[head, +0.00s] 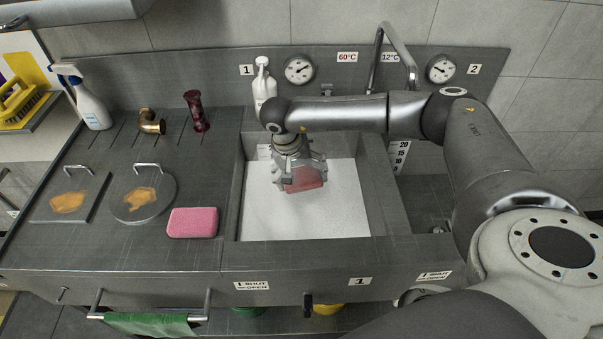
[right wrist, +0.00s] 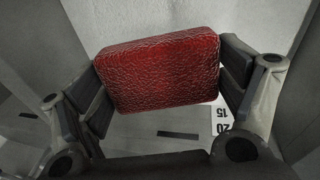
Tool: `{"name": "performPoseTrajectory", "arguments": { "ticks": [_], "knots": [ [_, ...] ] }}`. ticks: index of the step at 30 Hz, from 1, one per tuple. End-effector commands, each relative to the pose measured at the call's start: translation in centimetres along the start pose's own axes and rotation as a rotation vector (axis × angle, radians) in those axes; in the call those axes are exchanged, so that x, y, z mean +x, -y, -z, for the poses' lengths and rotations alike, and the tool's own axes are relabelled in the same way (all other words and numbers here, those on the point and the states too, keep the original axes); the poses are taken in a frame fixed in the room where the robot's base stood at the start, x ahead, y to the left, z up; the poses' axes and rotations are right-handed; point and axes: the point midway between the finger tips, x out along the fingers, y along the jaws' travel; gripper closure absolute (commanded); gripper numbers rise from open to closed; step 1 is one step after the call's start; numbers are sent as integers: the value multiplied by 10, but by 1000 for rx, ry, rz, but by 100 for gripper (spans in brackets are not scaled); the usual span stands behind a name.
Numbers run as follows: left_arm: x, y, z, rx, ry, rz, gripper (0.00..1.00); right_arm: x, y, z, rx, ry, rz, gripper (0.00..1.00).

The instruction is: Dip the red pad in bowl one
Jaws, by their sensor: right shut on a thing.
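The red pad (right wrist: 158,70) is held between both fingers of my right gripper (right wrist: 165,85), which is shut on it. In the head view the pad (head: 304,179) hangs below the gripper, inside the outline of bowl one (head: 384,190), the square basin with a 1 label on its front. The bowl is filled with something white and foamy-looking (head: 300,218). My left gripper is not in view.
A pink sponge (head: 193,222) lies on the counter left of the bowl. Two lids with orange stains (head: 68,203) lie further left. A white bottle (head: 264,88) stands behind the bowl. A curved tap (head: 392,50) rises at the back. My right arm covers much of bowl two.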

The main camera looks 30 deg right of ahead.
Motion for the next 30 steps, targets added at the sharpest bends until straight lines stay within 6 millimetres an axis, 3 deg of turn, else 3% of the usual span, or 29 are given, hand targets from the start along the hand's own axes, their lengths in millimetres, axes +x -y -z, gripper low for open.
{"name": "performPoseTrajectory", "arguments": {
  "ticks": [30],
  "knots": [
    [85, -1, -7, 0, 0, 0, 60, 103, 24, -11, 0, 0, -1, 31]
  ]
}}
